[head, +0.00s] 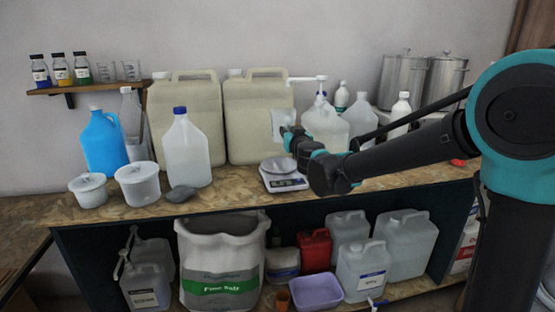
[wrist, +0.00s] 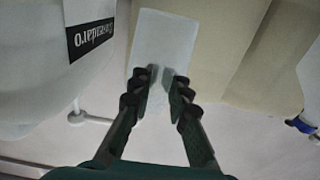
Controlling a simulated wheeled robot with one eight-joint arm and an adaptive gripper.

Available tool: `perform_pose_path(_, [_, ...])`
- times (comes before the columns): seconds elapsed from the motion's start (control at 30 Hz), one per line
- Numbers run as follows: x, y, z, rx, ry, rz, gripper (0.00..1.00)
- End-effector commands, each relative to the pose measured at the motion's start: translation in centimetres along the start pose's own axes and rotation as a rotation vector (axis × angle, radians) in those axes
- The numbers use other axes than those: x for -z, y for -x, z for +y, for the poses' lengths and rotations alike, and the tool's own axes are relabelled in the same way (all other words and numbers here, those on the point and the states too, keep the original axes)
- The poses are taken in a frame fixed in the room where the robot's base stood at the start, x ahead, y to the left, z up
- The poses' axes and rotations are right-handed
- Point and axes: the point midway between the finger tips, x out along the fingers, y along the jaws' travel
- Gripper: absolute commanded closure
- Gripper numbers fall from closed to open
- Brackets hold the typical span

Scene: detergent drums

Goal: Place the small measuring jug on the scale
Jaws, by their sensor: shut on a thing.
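The small measuring jug (head: 281,121), pale and translucent, is held in my gripper (head: 288,134) in front of the large beige canisters. In the wrist view the jug (wrist: 163,42) sits between the two dark fingertips of my gripper (wrist: 168,76), which are closed on its sides near one end. The scale (head: 283,178), white with a round grey plate and a front display, stands on the worktop below the jug. The jug is well above the plate and apart from it. The wrist view does not show the scale.
Beige canisters (head: 187,120) stand behind. A clear jug with a blue cap (head: 186,150) and a dark stone (head: 181,194) are left of the scale. A pump bottle (head: 325,125) stands right, close to my arm. Worktop in front of the scale is narrow.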

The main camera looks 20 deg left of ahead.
Motion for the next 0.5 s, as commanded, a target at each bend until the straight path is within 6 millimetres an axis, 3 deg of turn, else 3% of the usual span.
perform_pose_path(0.3, [-4.7,0.0,0.0,0.000,0.000,0.000,1.00])
perform_pose_path(0.5, [-6.5,0.0,0.0,0.000,0.000,0.000,1.00])
